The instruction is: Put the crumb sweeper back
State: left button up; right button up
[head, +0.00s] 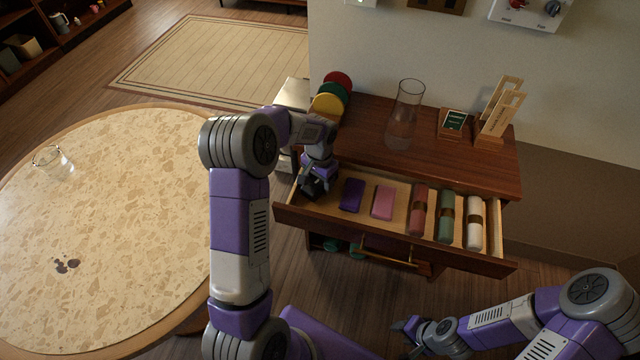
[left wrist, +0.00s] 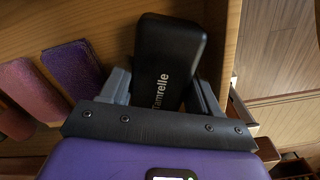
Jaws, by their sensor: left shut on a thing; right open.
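The crumb sweeper appears to be the black block with pale lettering in the left wrist view (left wrist: 168,45). My left gripper (head: 314,188) is shut on it, with a finger on each side, at the left end of the open drawer (head: 398,232). In the head view the gripper and arm mostly hide the sweeper. Whether it touches the drawer floor I cannot tell. My right gripper (head: 408,328) is open and empty, low at the lower right, in front of the drawer.
The drawer also holds a purple folded cloth (head: 352,195), a pink one (head: 383,203), and red (head: 418,209), green (head: 445,216) and white (head: 474,222) rolls. A glass vase (head: 404,115) stands on the cabinet top. A round table (head: 120,220) with dark spots (head: 67,265) is at left.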

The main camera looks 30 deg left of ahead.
pick_arm(q)
jog(key=shift+w+f+b, duration=0.2)
jog(key=shift+f+b, duration=0.15)
jog(key=shift+f, duration=0.2)
jog(key=shift+f, duration=0.15)
jog(key=o, duration=0.7)
jog(key=shift+o, duration=0.2)
notch_tip(320, 180, up, 12)
jog(key=p, duration=0.3)
jog(key=shift+p, duration=0.4)
